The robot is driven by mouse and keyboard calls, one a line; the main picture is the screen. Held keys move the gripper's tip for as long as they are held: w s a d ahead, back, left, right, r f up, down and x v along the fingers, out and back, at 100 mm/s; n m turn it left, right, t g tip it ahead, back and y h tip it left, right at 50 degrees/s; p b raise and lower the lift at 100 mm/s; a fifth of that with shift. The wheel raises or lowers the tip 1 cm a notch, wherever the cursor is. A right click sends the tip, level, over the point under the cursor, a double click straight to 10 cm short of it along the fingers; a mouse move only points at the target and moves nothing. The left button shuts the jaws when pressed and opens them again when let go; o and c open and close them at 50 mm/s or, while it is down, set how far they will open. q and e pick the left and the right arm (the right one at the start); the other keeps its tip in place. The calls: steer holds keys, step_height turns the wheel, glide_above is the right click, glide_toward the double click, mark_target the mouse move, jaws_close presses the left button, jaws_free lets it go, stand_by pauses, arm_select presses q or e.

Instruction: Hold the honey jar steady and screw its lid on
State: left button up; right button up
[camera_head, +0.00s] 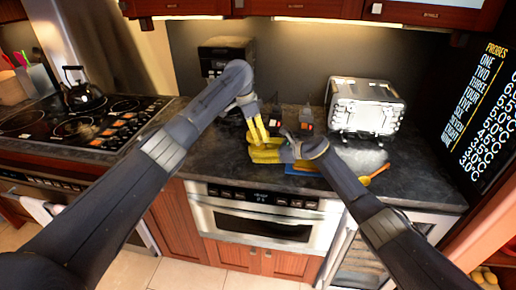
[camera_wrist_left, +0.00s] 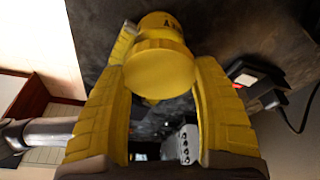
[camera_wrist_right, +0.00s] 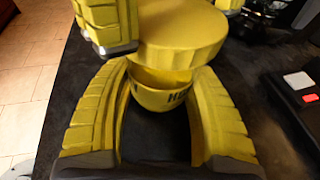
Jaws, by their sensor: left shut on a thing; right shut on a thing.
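The honey jar (camera_wrist_right: 165,98) is a yellow cup with dark lettering, partly hidden by my fingers and the lid. My right gripper (camera_wrist_right: 160,78) is shut on its sides; in the head view this gripper (camera_head: 272,153) reaches in from the right, low over the counter. The lid (camera_wrist_right: 182,35) is a plain yellow disc above the jar's mouth. It looks offset from the rim, with part of the jar's inside showing below it. My left gripper (camera_wrist_left: 166,62) is shut on the lid (camera_wrist_left: 160,72), pointing down from above in the head view (camera_head: 261,138). Whether lid and rim touch is unclear.
A silver appliance (camera_head: 365,108) stands behind to the right on the dark counter (camera_head: 425,180). Small dark devices (camera_head: 305,118) stand behind the grippers. An orange utensil (camera_head: 376,173) lies right, beside a blue item. A stove (camera_head: 70,125) with a kettle (camera_head: 84,92) is left.

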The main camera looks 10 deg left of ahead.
arm_select(q)
steer(key=shift+d+m+g, duration=0.15)
steer(key=shift+m+g, duration=0.55)
steer(key=shift+m, duration=1.8)
steer(key=o, duration=1.2)
steer(key=shift+o, duration=0.2)
steer(key=shift+r, duration=2.5)
